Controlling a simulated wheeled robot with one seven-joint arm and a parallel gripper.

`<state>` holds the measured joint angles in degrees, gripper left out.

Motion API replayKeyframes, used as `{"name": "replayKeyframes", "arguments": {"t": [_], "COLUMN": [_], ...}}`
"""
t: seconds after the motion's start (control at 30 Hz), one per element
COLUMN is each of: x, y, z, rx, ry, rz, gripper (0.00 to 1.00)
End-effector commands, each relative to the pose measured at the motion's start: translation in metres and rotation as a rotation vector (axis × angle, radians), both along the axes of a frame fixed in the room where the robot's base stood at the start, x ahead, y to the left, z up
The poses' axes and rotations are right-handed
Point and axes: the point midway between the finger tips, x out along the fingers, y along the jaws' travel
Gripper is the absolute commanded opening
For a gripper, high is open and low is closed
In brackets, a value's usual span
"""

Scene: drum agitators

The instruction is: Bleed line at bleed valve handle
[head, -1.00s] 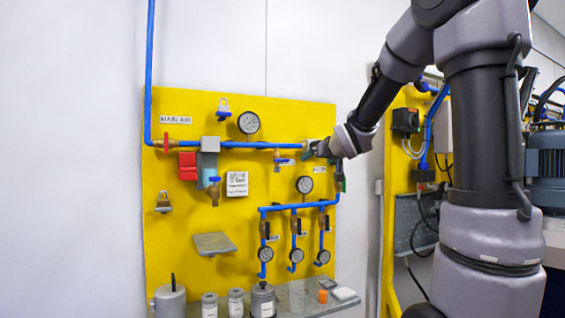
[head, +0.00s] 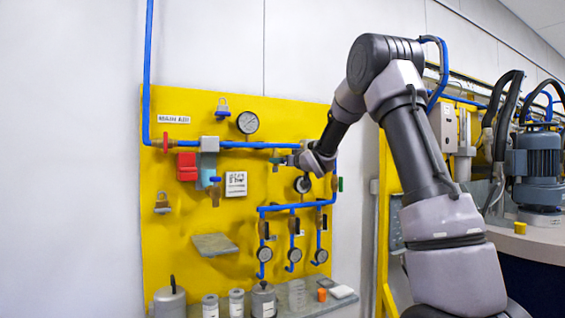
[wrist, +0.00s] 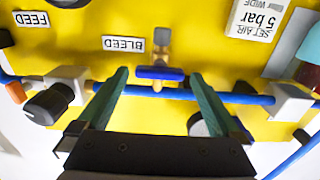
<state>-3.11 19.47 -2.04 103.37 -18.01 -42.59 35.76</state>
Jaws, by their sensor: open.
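The bleed valve handle (wrist: 150,72) is a blue bar on a brass valve, beside the BLEED label (wrist: 123,44). In the wrist view, which shows the panel upside down, the bar lies crosswise. My gripper (wrist: 159,77) is open, with one green finger on each side of the bar and a gap at both ends. I cannot tell how far the fingertips are from it in depth. In the head view my gripper (head: 285,160) is at the panel's upper right, and the handle is largely hidden there.
The yellow panel (head: 200,275) carries blue pipe (head: 240,145), a red valve handle (head: 166,142), a red block (head: 187,167) and several gauges. A dark knob (wrist: 48,104) is left of my fingers in the wrist view. Jars and canisters stand on a shelf (head: 340,300) below.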

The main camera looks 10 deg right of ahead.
Motion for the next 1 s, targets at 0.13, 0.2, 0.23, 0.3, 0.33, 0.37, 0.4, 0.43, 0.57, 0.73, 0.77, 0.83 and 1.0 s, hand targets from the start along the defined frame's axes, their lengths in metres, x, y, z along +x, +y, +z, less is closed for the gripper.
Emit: {"name": "replayKeyframes", "arguments": {"t": [0.13, 0.2, 0.23, 0.3, 0.33, 0.37, 0.4, 0.43, 0.57, 0.73, 0.77, 0.83, 1.0], "x": [0.0107, 0.0126, 0.0129, 0.0132, 0.0131, 0.0130, 0.0130, 0.0129, 0.0128, 0.0127, 0.0127, 0.0126, 0.0126], "y": [0.0035, 0.0041, 0.0042, 0.0042, 0.0041, 0.0041, 0.0040, 0.0040, 0.0040, 0.0039, 0.0039, 0.0039, 0.0040], "z": [0.0000, 0.0003, 0.0003, 0.0002, 0.0002, 0.0002, 0.0001, 0.0001, 0.0001, 0.0001, 0.0001, 0.0001, 0.0000], "rx": [0.000, 0.000, 0.000, 0.000, 0.000, 0.000, 0.000, 0.000, 0.000, -0.001, -0.003, -0.010, -0.055], "ry": [0.000, -0.001, -0.001, 0.000, 0.000, 0.000, 0.000, 0.000, 0.000, 0.000, -0.001, -0.003, -0.018], "rz": [0.000, 0.000, 0.000, 0.000, 0.000, 0.000, -0.001, -0.001, -0.001, -0.001, -0.001, -0.001, -0.001], "gripper": [1.00, 1.00, 1.00, 1.00, 1.00, 1.00, 1.00, 1.00, 0.54, 0.24, 0.24, 0.24, 0.24]}}
